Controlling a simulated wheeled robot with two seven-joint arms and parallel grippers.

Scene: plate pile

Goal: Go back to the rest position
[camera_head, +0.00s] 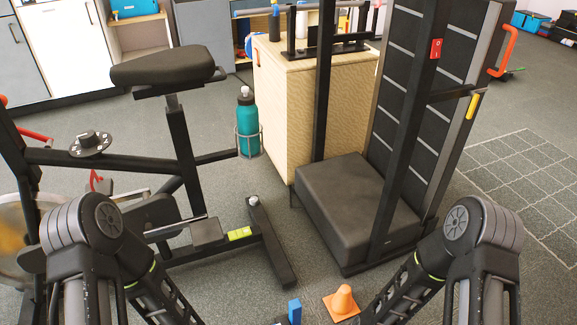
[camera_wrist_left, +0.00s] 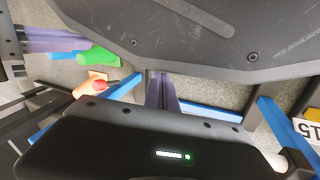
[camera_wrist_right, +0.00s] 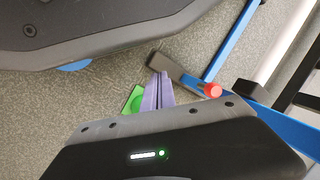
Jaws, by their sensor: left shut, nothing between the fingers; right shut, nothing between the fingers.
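Both arms hang down at the lower left and lower right of the head view, and their grippers lie below its edge. In the left wrist view the purple-grey fingers of my left gripper (camera_wrist_left: 161,90) are together, with nothing between them. In the right wrist view the similar fingers of my right gripper (camera_wrist_right: 158,92) are together and empty. No plates show in any view.
An exercise bike with a black seat (camera_head: 163,66) and a teal bottle (camera_head: 247,125) stands left. A black bench (camera_head: 355,195) and wooden cabinet (camera_head: 290,115) stand centre. Blue bars (camera_wrist_left: 210,112) show below the left gripper. Floor is open at right.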

